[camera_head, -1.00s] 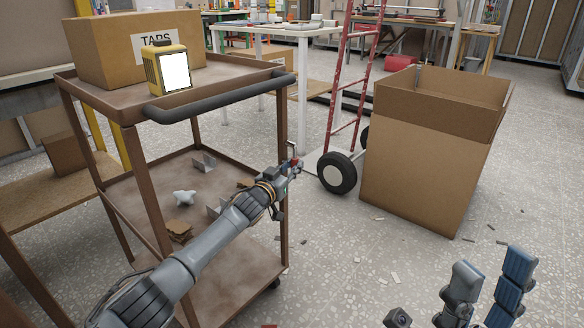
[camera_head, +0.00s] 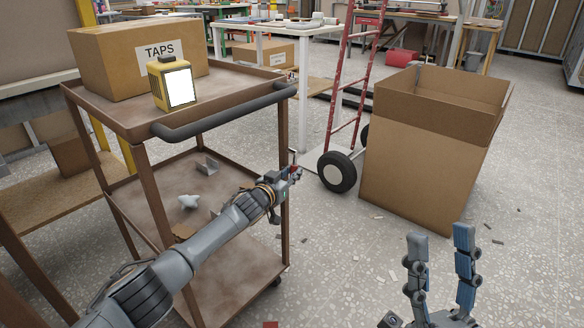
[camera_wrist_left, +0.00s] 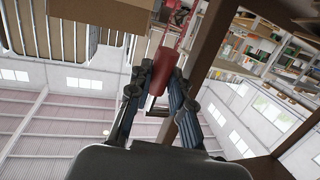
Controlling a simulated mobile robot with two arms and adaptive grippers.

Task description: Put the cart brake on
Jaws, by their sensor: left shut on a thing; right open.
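The brown metal cart (camera_head: 284,130) stands at the left with a dark push handle (camera_head: 226,110). My left gripper (camera_head: 294,172) is beside the cart's right front post. It is shut on a red cylindrical grip (camera_wrist_left: 161,72), which shows between the fingers in the left wrist view. I take this grip to be the brake lever's handle. In the head view the lever is small and mostly hidden by the gripper, so its position cannot be told. My right gripper (camera_head: 440,236) is open and empty at the lower right, with its fingers pointing up.
A TAPS box (camera_head: 115,65) and a yellow lantern (camera_head: 174,84) sit on the cart's top. Loose brackets (camera_head: 207,164) lie on its middle shelf. A red hand truck (camera_head: 337,172) and an open cardboard box (camera_head: 420,170) stand to the right. Debris dots the floor.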

